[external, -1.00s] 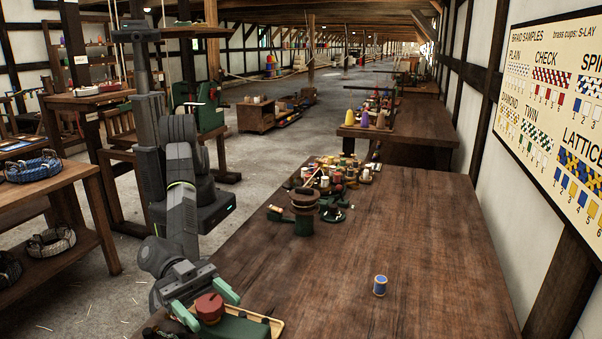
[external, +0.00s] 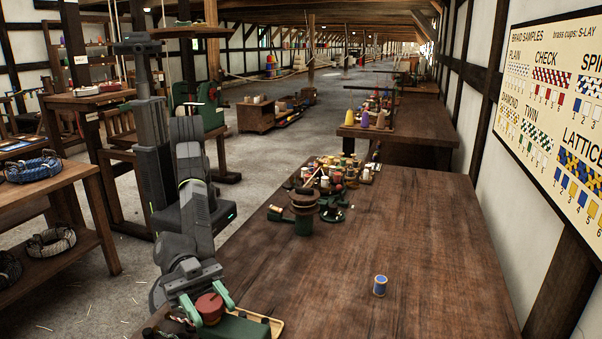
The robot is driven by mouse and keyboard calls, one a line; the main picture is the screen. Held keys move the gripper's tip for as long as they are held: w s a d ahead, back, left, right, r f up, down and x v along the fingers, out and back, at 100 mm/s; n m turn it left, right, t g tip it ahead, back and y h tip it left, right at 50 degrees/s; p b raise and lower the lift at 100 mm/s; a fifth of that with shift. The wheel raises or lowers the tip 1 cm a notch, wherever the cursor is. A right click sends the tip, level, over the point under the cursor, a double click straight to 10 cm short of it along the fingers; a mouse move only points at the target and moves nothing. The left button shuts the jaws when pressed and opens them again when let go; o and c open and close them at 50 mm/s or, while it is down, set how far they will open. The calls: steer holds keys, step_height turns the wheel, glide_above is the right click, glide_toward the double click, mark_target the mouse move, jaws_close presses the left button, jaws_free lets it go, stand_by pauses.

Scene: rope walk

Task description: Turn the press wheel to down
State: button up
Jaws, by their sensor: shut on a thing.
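The press wheel is a small red-brown round knob (external: 210,307) at the lower left of the external view. It sits on a green press body (external: 238,331) near the table's front left edge. My gripper (external: 207,311) has its green fingers on both sides of the wheel and is shut on it. Part of the wheel's rim is hidden by the fingers. I cannot read any marking of the wheel's position.
A blue spool (external: 380,285) stands alone at the right. The table's middle is clear.

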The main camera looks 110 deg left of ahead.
steer(key=shift+d+r+m+g+h+b, duration=0.1)
steer(key=shift+m+g+h+b, duration=0.8)
steer(key=shift+b, duration=1.75)
steer(key=shift+s+d+h+b, duration=0.15)
steer(key=shift+h+b, duration=0.25)
steer(key=shift+b, duration=0.7)
steer(key=shift+m+b, duration=0.3)
steer(key=shift+b, duration=0.2)
steer(key=g+b, duration=0.1)
steer(key=b, duration=0.2)
steer(key=shift+m+h, duration=0.3)
steer(key=shift+h, duration=0.1)
steer(key=shift+a+f, duration=0.2)
steer(key=shift+f, duration=0.2)
steer(key=o, duration=1)
steer(key=shift+r, duration=0.2)
steer(key=shift+a, duration=0.1)
steer(key=v, duration=1.3)
steer(key=shift+s+a, duration=0.25)
